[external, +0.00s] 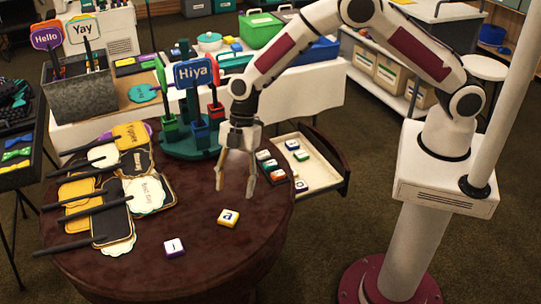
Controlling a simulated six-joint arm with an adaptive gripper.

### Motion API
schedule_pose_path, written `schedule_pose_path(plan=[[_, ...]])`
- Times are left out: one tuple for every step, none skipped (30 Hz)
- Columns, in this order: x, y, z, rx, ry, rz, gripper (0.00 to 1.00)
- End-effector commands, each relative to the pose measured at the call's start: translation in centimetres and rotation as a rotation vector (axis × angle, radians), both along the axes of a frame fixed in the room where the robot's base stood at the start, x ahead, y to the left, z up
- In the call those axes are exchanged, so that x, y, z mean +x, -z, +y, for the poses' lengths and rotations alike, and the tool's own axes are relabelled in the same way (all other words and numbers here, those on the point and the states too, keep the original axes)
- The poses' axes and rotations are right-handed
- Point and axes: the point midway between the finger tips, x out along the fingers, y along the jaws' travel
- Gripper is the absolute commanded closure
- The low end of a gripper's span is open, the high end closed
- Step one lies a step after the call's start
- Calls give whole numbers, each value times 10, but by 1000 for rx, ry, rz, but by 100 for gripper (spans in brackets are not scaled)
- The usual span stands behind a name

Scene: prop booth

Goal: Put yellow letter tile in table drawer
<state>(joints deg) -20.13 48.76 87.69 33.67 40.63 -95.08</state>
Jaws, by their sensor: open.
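The yellow letter tile (229,217), with a white top and a dark "a", lies flat on the round dark wooden table (200,262). The table drawer (329,172) is pulled out at the table's right side. Several letter tiles lie in it, some with green, orange or blue sides. My gripper (235,190) points down above the table, between the sign stand and the yellow tile. Its fingers are spread and nothing is between them. The tips are apart from the yellow tile, on its far side in the picture.
A purple letter tile (174,247) lies left of the yellow one. Sign paddles (112,222) cover the table's left side. A green stand with a blue "Hiya" sign (194,74) stands at the back. The table's front is clear.

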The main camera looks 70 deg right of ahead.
Motion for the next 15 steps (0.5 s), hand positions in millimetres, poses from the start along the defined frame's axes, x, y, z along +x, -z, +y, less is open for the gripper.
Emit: schedule_pose_path(plan=[[0,0,0,0,-1,0,47],[0,0,0,0,-1,0,47],[0,0,0,0,-1,-1,47],[0,0,0,-1,-1,-2,47],[0,1,0,-1,-1,-2,47],[0,2,1,-1,-2,-1,47],[0,3,1,-1,-2,-1,47],[0,5,2,-1,-3,-1,47],[0,7,3,-1,-3,-1,47],[0,9,4,-1,-3,-1,47],[0,12,5,-1,-3,-1,47],[1,15,6,-2,-4,-2,47],[1,17,7,-2,-3,-2,47],[1,18,8,-1,-3,-2,47],[1,20,9,-1,-3,-3,47]])
